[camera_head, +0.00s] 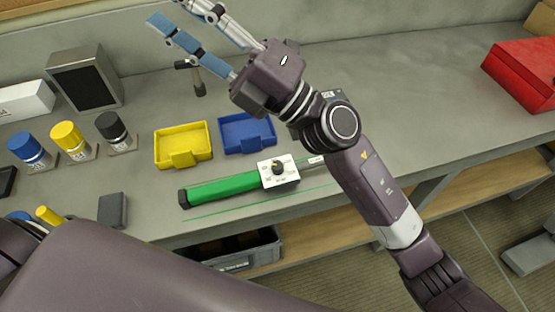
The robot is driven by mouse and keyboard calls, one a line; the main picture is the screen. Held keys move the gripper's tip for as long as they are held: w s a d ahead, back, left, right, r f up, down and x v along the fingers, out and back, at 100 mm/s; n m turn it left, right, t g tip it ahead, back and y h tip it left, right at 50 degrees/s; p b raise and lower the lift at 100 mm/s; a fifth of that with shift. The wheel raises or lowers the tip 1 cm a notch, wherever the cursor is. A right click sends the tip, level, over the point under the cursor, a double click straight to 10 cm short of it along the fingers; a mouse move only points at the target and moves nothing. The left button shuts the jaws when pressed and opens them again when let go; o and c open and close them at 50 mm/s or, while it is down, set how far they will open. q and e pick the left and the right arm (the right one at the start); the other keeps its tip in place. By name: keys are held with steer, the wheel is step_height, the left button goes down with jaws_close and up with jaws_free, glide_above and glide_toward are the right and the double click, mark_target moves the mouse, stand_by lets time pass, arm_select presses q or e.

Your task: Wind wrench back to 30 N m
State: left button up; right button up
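The torque wrench (222,188) has a green handle and lies on the bench near its front edge. A white block with a black dial knob (278,168) sits at the handle's right end; its scale is too small to read. The wrench's far right end is partly hidden behind my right arm. My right gripper (176,13) is up at the top left of centre, above the back of the bench and well away from the wrench. Its fingers are apart with nothing visible between them. My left arm fills the bottom left; I do not see its gripper.
Yellow (183,160) and blue (247,147) trays stand just behind the wrench. Blue, yellow and black capped containers (112,126) stand to the left, before a dark-screened box (85,78). A red case (522,72) is at the far right.

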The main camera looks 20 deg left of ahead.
steer(key=s+a+f+n+g+h, duration=0.3)
steer(key=s+a+n+g+h, duration=0.1)
steer(key=s+n+g, duration=0.25)
steer(key=n+t+h, duration=0.6)
steer(key=t+h, duration=0.1)
steer(key=h, duration=1.4)
glide_above(278, 165)
steer(key=f, duration=2.5)
steer(key=shift+s+f, duration=0.2)
steer(key=shift+f, duration=0.05)
step_height(278, 165, down, 7)
steer(key=p, duration=0.3)
steer(key=shift+w+f, duration=0.1)
steer(key=shift+f, duration=0.1)
jaws_close()
steer(key=shift+n, duration=0.25)
